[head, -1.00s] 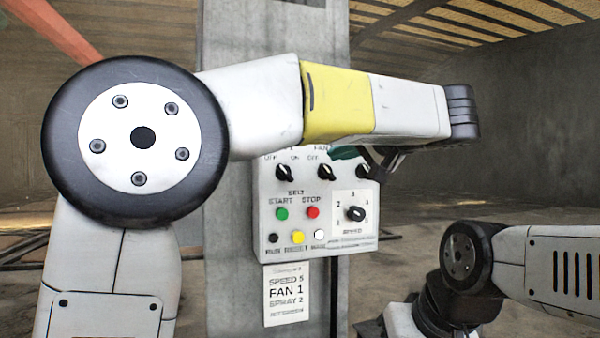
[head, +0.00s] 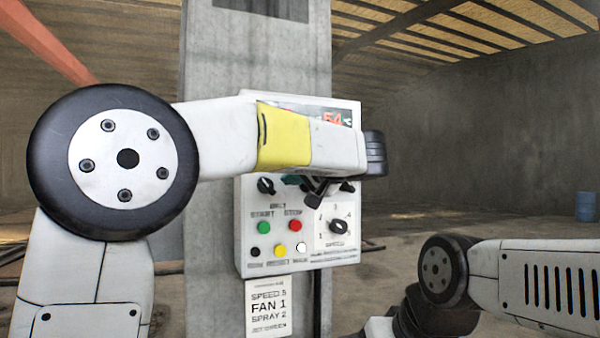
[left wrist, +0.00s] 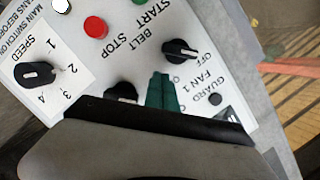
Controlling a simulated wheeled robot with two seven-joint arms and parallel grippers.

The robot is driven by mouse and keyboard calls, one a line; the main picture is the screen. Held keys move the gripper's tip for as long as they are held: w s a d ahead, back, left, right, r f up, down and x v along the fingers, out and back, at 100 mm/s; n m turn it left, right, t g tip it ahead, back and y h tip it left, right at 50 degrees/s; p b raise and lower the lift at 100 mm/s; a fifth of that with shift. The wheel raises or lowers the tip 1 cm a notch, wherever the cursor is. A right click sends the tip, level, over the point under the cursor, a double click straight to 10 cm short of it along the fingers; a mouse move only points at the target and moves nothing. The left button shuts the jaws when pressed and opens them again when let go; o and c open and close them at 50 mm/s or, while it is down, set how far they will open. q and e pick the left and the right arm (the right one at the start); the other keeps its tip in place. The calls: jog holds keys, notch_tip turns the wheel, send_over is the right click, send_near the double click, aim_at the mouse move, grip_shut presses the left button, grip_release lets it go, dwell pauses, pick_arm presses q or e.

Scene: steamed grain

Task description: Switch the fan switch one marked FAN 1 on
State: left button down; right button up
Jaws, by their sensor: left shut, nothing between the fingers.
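The white control panel (head: 252,235) is fixed to a grey post. Its black FAN 1 knob (head: 265,185) is the leftmost of the upper row. In the left wrist view the FAN 1 knob (left wrist: 180,50) shows whole, its pointer seemingly on the OFF side, beside the FAN 1 label (left wrist: 208,84). My left gripper (head: 292,181) is shut and empty in front of the panel, just right of this knob. Its green fingertips (left wrist: 161,91) lie between the FAN 1 knob and a partly hidden second knob (left wrist: 122,91). I see a gap to FAN 1; contact with the panel cannot be told.
Below are the green START button (head: 264,227), red STOP button (head: 295,226) and SPEED dial (head: 338,227). A paper note (head: 268,306) reads SPEED 5, FAN 1, SPRAY 2. My left forearm covers the panel's upper part. A blue barrel (head: 586,206) stands far right.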

aim_at(267, 186)
pick_arm(q)
jog(key=shift+s+a+f, duration=0.2)
jog(key=shift+a+f, duration=0.15)
jog(key=shift+a, duration=0.1)
jog(key=shift+s+a+f, duration=0.15)
jog(key=shift+a+f, duration=0.2)
jog(key=shift+a, duration=0.1)
